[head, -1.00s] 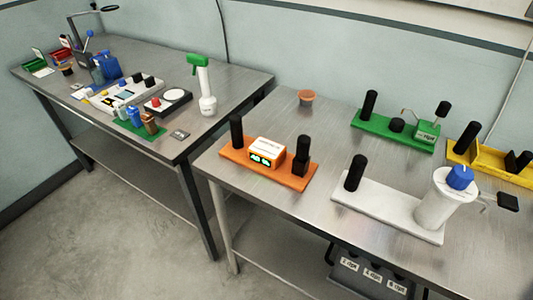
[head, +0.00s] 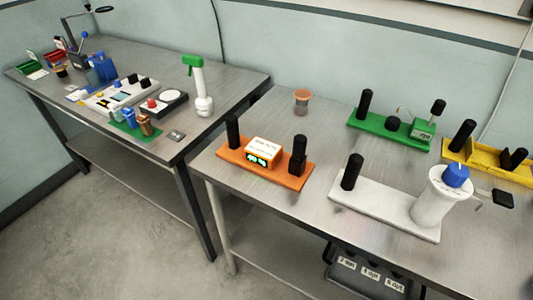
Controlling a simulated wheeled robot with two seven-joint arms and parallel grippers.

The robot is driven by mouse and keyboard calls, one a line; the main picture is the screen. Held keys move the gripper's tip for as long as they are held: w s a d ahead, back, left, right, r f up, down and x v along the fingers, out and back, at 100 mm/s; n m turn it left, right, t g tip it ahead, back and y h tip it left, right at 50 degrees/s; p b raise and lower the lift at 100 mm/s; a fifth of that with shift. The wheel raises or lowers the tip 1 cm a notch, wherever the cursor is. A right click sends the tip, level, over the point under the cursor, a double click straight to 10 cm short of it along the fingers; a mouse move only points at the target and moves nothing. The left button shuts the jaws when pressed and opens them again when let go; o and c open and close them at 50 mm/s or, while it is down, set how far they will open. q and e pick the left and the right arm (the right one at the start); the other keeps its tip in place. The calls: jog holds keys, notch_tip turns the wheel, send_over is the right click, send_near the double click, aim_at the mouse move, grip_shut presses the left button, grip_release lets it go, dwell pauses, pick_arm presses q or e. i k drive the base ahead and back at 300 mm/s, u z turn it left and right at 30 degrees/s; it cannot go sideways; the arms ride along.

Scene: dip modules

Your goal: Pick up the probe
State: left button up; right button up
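I cannot tell for sure which thing is the probe. An orange module (head: 232,154) on the near table carries a white-and-orange box (head: 263,151) with a lit green display. A black upright handle (head: 233,132) stands at its left end, and a black piece with a blocky lower part (head: 298,157) stands at its right end. Neither of my grippers is in view.
The near table (head: 300,215) also holds a white module (head: 381,204) with a white cylinder, a green module, a yellow module and a small orange-brown cup (head: 302,101). A second table (head: 215,115) at left holds several devices. A gap separates the tables.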

aim_at(299, 144)
jog(key=u, duration=1.8)
jog(key=i, duration=1.05)
jog(key=z, duration=2.8)
